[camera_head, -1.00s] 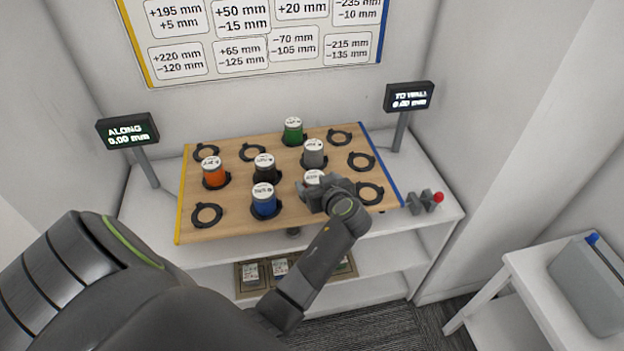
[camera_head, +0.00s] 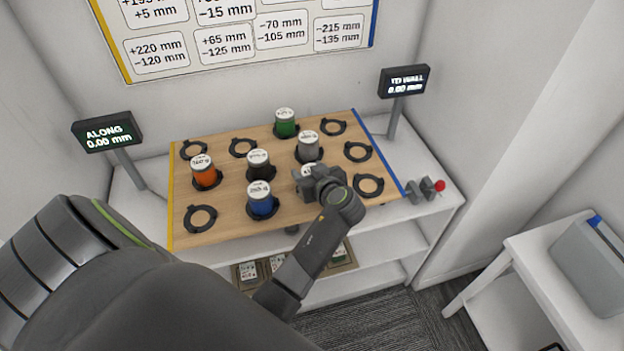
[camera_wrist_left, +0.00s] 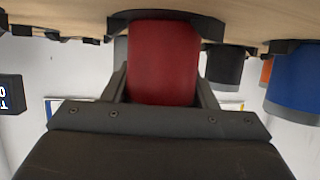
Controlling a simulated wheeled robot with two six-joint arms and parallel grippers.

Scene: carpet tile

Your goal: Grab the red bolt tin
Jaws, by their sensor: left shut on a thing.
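The red bolt tin (camera_wrist_left: 163,62) fills the middle of the left wrist view, which appears upside down. A black ring holder sits around its base on the wooden board (camera_head: 228,208). My left gripper (camera_head: 308,180) is shut on the red tin, with one finger on each side of it. In the head view only the tin's white lid (camera_head: 307,168) shows behind the gripper; its red side is hidden. My right gripper is in neither view.
Blue (camera_head: 261,203), black (camera_head: 259,167), orange (camera_head: 204,174), grey (camera_head: 308,149) and green (camera_head: 285,125) tins stand in rings around the board. Several rings are empty. Readout screens (camera_head: 107,132) flank the board. A clamp with a red knob (camera_head: 439,186) lies right.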

